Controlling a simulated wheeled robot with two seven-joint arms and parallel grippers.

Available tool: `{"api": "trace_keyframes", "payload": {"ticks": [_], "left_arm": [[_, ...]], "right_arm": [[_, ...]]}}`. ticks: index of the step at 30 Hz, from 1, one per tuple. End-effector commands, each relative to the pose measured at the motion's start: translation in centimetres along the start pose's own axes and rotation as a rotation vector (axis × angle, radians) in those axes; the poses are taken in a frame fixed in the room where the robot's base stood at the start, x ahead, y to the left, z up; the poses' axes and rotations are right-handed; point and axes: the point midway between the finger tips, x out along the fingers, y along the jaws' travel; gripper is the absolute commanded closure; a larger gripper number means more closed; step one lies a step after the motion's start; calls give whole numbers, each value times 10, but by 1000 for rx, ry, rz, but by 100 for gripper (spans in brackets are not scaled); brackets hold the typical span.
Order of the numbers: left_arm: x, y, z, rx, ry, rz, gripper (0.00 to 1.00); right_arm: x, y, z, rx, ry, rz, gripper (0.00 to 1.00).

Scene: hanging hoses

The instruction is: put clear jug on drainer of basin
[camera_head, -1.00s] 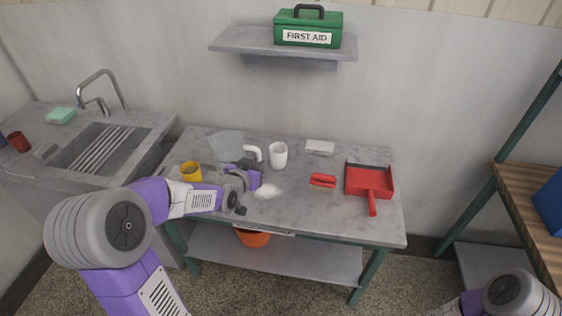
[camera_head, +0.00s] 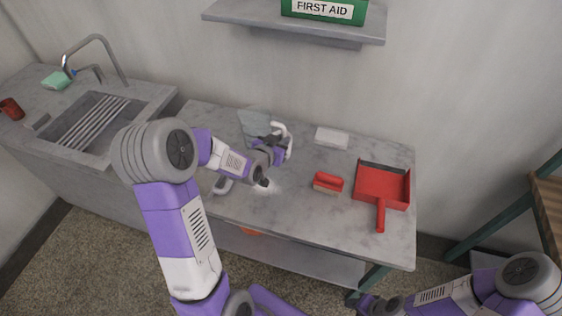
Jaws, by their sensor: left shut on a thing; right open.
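The clear jug (camera_head: 254,121) is see-through and grey, near the back of the grey table, with a white curved handle at its right. My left gripper (camera_head: 284,148) is shut at this handle. The gripper and wrist hide the jug's lower part, so I cannot tell whether it touches the table. The basin (camera_head: 133,127) is at the left, with the ribbed drainer (camera_head: 97,120) inside it; my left arm covers part of its right side. My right gripper (camera_head: 368,305) is open and empty at the bottom edge, in front of the table.
A red dustpan (camera_head: 382,188), a red brush (camera_head: 328,182) and a white block (camera_head: 332,137) lie on the table's right. A tap (camera_head: 97,42), a green sponge (camera_head: 56,80) and a red cup (camera_head: 11,109) are by the basin. A shelf with a first aid box (camera_head: 325,10) hangs above.

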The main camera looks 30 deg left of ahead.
Motion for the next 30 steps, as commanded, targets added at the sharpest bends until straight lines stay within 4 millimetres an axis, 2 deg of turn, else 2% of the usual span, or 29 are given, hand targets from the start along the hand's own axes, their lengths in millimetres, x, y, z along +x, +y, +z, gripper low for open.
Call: {"api": "trace_keyframes", "payload": {"ticks": [1,4,11,18,30], "left_arm": [[6,0,16,-1,-4,1,100],[14,0,34,-2,-3,0,100],[21,0,50,1,2,-1,100],[33,0,80,-1,-1,-1,100],[36,0,85,1,3,-1,100]], "right_arm": [[5,2,0,0,0,0,57],[9,3,-1,0,0,0,57],[12,4,-1,0,1,0,57],[19,7,-1,0,1,0,57],[23,8,-1,0,1,0,57]]}}
